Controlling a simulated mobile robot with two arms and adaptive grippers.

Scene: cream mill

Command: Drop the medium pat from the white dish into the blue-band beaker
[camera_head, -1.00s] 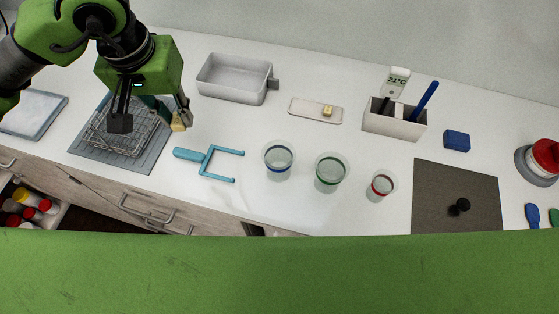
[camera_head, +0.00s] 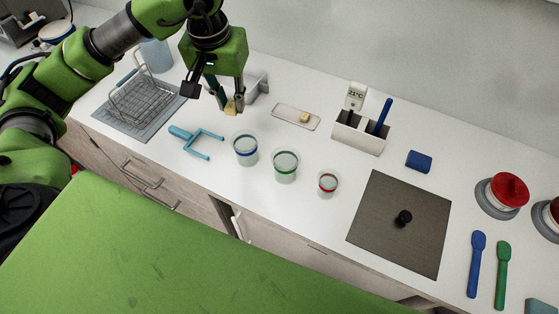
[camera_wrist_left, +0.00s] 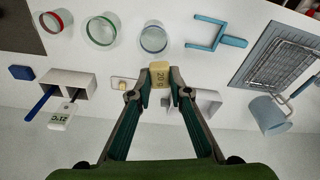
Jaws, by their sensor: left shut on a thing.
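My left gripper (camera_head: 232,103) is shut on a yellow pat (camera_head: 230,108), held above the counter behind the blue-band beaker. In the left wrist view the pat (camera_wrist_left: 159,78) sits between the fingertips (camera_wrist_left: 160,92) and reads "20 G". The blue-band beaker (camera_head: 245,157) stands upright, clear and open-topped, in front of the gripper; it also shows in the wrist view (camera_wrist_left: 153,40). The pale flat dish (camera_head: 284,119) lies right of the gripper with a smaller yellow pat (camera_head: 305,117) on it. My right gripper is out of view.
A green-band beaker (camera_head: 285,167) and a smaller red-band beaker (camera_head: 328,184) stand to the right. A blue fork-shaped tool (camera_head: 197,142) lies left of the blue-band beaker. A grey bin (camera_head: 260,88) stands behind the gripper, and a wire rack (camera_head: 145,97) is far left.

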